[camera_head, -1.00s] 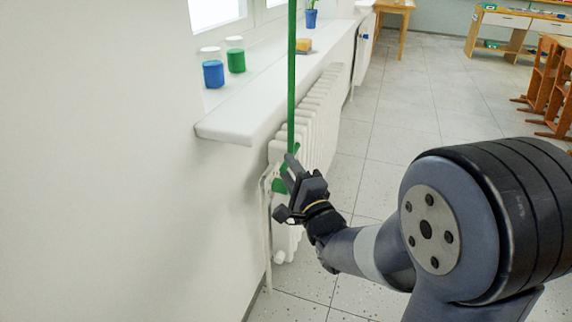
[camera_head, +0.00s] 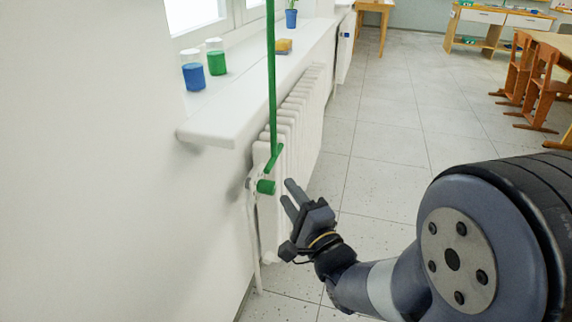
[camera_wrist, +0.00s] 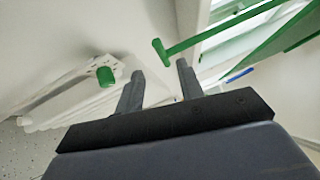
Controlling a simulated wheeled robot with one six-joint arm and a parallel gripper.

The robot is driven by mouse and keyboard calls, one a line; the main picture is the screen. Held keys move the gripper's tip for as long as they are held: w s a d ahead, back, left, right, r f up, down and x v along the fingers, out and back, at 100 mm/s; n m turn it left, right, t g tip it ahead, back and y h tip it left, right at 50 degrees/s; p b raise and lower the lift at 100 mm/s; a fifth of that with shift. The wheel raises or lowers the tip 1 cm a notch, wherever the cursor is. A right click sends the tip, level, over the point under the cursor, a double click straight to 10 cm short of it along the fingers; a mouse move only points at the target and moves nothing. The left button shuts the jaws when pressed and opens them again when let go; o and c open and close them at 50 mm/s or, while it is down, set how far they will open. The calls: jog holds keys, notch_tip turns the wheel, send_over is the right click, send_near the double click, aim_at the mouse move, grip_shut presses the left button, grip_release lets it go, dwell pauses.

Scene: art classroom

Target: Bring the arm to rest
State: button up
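My gripper (camera_head: 287,191) is open and empty, with its two fingers pointing up and left near the radiator's front end. In the wrist view the fingers (camera_wrist: 160,68) stand apart with nothing between them. A green radiator knob (camera_head: 265,187) sits just left of the fingertips, with a gap; it also shows in the wrist view (camera_wrist: 105,75). A long green upright rod (camera_head: 272,80) with a short crossbar at its lower end stands above the knob, clear of my gripper. The rod's crossbar end shows in the wrist view (camera_wrist: 190,43).
A white radiator (camera_head: 297,120) stands under the white window sill (camera_head: 240,95). Wooden chairs (camera_head: 540,85) stand far right. The tiled floor (camera_head: 390,130) between is clear.

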aim_at(269, 163)
jog(key=x, duration=1)
jog(key=shift+w+a+r, duration=0.15)
jog(key=shift+w+r, duration=0.15)
jog(key=shift+r, duration=0.1)
jog(key=shift+r+p, duration=0.25)
jog(key=shift+p, duration=0.1)
